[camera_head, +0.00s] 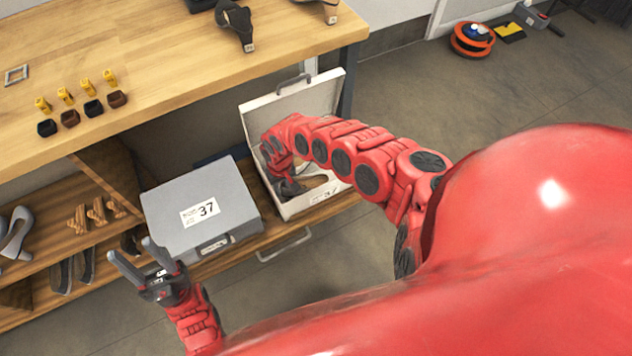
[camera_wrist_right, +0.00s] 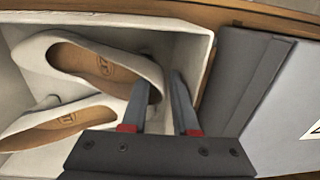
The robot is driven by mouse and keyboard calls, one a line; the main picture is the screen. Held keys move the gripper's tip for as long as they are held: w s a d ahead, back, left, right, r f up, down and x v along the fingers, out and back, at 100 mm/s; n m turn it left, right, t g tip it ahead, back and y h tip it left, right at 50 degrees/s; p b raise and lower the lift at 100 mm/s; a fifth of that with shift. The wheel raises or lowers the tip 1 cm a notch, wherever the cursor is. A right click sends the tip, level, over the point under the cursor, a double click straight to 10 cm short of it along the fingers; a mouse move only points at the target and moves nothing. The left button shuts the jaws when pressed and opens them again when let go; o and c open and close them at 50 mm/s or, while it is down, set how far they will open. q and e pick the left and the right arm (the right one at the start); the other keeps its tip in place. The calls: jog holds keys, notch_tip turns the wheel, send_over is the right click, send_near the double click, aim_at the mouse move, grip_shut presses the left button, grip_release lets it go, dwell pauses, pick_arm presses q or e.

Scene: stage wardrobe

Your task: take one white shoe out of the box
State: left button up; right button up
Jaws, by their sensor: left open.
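The open white box (camera_head: 297,207) stands on the lower shelf with its lid raised. In the right wrist view it holds two white shoes with tan insoles, an upper one (camera_wrist_right: 52,46) and a lower one (camera_wrist_right: 25,124). My right gripper (camera_head: 290,187) reaches down into the box. In its wrist view the fingers (camera_wrist_right: 160,90) stand apart, one over the upper shoe's opening and one outside its rim. Contact with the shoe cannot be told. My arm hides much of the box in the head view. My left gripper (camera_head: 133,256) is open and empty, in front of the closed grey box.
The closed grey box (camera_head: 165,215), labelled 37, stands directly left of the white box. A wooden table (camera_head: 170,60) with small items and dark shoes overhangs behind. Other shoes (camera_head: 16,232) lie on the shelves at left. The floor in front is clear.

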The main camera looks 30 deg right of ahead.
jog(key=shift+r, duration=0.15)
grip_shut()
